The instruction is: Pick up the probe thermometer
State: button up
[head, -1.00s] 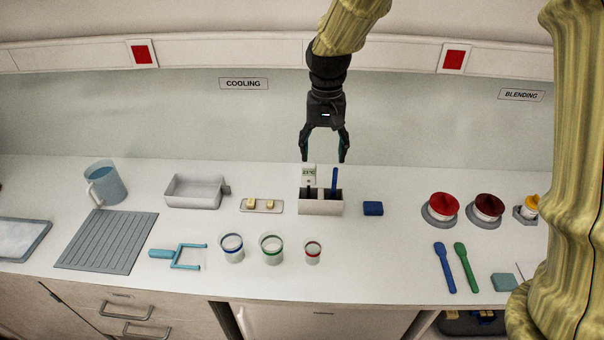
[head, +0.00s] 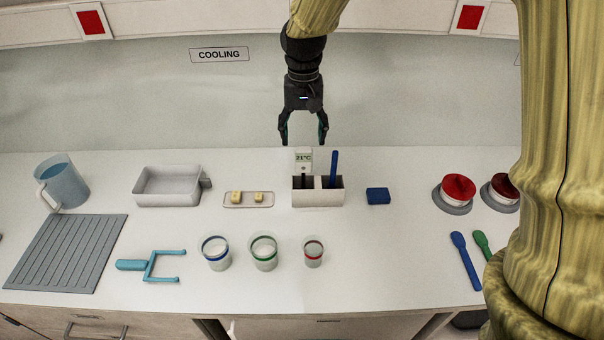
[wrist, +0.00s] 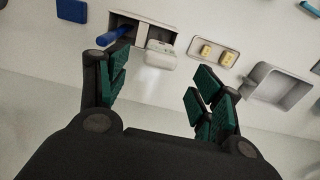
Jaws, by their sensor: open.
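The probe thermometer (head: 304,159) has a white head with a display reading 21°C. It stands upright in the left compartment of a white two-compartment holder (head: 318,197); its lower part is hidden inside. In the wrist view its head (wrist: 161,55) shows beyond the fingertips, between them and nearer the left finger. My gripper (head: 304,140) is open and empty, pointing down just above and behind the thermometer. It also shows open in the wrist view (wrist: 160,88).
A blue-handled tool (head: 334,168) stands in the right compartment. A blue block (head: 377,196) lies to the right, and a small tray with yellow cubes (head: 249,204) to the left. Several cups, including a red-banded one (head: 313,252), stand in front. Bare counter lies between.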

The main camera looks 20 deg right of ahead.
aim_at(304, 147)
jog(key=shift+s+f, duration=0.1)
jog(key=shift+f, duration=0.35)
notch_tip(304, 147, down, 4)
jog(key=shift+d+r+p, duration=0.1)
jog(key=shift+r+p, duration=0.05)
jog(key=shift+p, duration=0.45)
jog(key=shift+f, duration=0.2)
jog(key=shift+f+p, duration=1.45)
jog(key=shift+f, duration=1.1)
jog(key=shift+c, duration=0.2)
jog(key=c, duration=1)
